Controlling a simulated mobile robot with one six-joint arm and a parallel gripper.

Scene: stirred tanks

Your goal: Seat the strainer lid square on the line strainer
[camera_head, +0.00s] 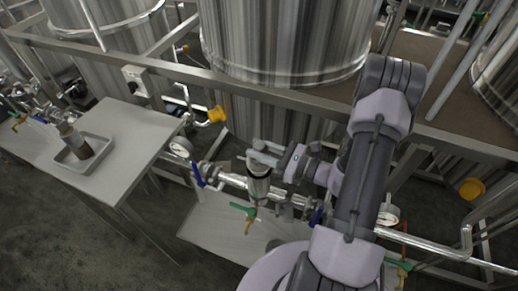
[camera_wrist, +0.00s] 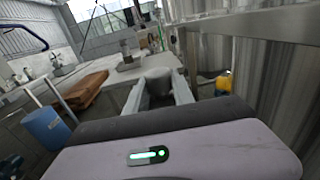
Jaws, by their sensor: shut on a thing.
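The line strainer (camera_head: 259,190) is an upright metal body in the horizontal pipe run, in the middle of the head view. My gripper (camera_head: 262,153) is directly over its top. In the wrist view my gripper (camera_wrist: 158,98) has its two pale fingers shut on a grey round piece, the strainer lid (camera_wrist: 158,80). In the head view the fingers mostly hide the lid and the strainer's rim. I cannot tell whether the lid touches the rim or sits square. The strainer does not show clearly in the wrist view.
A side table (camera_head: 120,135) at left bears a metal tray (camera_head: 88,160) with a cylindrical part (camera_head: 75,142) in it. Large tanks (camera_head: 285,45) and a frame rail (camera_head: 255,90) stand behind. Blue-handled valve (camera_head: 197,174) and green-handled valve (camera_head: 243,210) flank the strainer. A blue barrel (camera_wrist: 45,130) is farther off.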

